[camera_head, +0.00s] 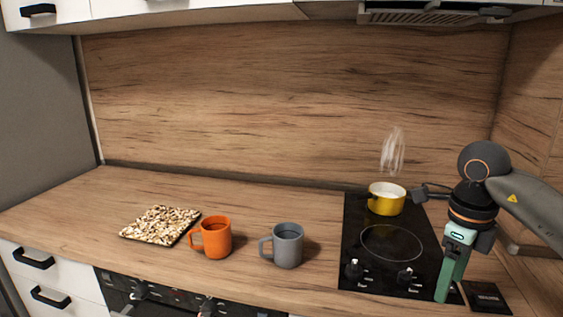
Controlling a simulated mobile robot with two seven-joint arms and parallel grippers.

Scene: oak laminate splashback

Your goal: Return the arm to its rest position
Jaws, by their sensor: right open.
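My right gripper (449,276) comes in from the right on my grey and black arm. It has green fingers that point down, in front of the right part of the black cooktop. I see nothing held in it, and its fingers are open. My left gripper is not in view.
An orange mug (216,240) and a grey mug (288,246) stand on the wooden counter (110,196). A tray of pale pieces (160,225) lies left of them. A steaming yellow pot (386,200) stands on the cooktop (357,225). The range hood (430,13) hangs above.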

